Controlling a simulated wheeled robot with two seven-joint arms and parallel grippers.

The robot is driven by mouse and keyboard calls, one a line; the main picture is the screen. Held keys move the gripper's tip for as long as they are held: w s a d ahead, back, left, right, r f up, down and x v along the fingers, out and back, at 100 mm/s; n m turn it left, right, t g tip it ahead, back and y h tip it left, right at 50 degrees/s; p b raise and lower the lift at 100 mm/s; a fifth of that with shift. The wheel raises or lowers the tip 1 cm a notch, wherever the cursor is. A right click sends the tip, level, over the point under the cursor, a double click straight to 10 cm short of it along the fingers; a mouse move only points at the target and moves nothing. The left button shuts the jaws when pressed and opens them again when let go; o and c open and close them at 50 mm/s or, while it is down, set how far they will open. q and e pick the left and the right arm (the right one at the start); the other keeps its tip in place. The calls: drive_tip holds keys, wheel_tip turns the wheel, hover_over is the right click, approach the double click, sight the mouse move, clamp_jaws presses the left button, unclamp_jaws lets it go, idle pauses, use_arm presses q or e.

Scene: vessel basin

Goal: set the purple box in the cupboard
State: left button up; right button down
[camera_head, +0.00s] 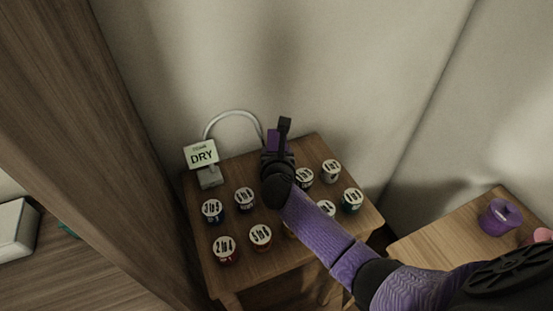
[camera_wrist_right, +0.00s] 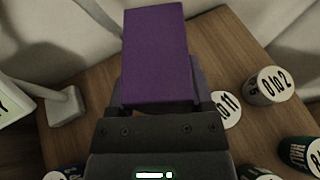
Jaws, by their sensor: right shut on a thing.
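The purple box (camera_head: 272,139) is a plain upright block held over the back of a small wooden table. It fills the upper middle of the right wrist view (camera_wrist_right: 157,55). My right gripper (camera_head: 279,143) is shut on it, with a black finger on each side in the wrist view. In the head view the gripper and wrist hide part of the box. A large brown wooden panel (camera_head: 75,120) stands at the left; I cannot tell whether it belongs to the cupboard. No cupboard opening is clearly visible. My left gripper is not in view.
Several labelled jars (camera_head: 260,236) stand on the small wooden table (camera_head: 285,262) below my right arm. A "DRY" sign (camera_head: 202,155) and a pale curved tube (camera_head: 234,114) are at its back left. A purple lidded pot (camera_head: 499,218) stands on another table (camera_head: 437,243) at right.

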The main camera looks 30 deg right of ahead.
drive_tip(key=shift+c, duration=1.4)
unclamp_jaws()
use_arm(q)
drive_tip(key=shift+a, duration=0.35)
use_arm(e)
drive_tip(key=shift+o, duration=1.4)
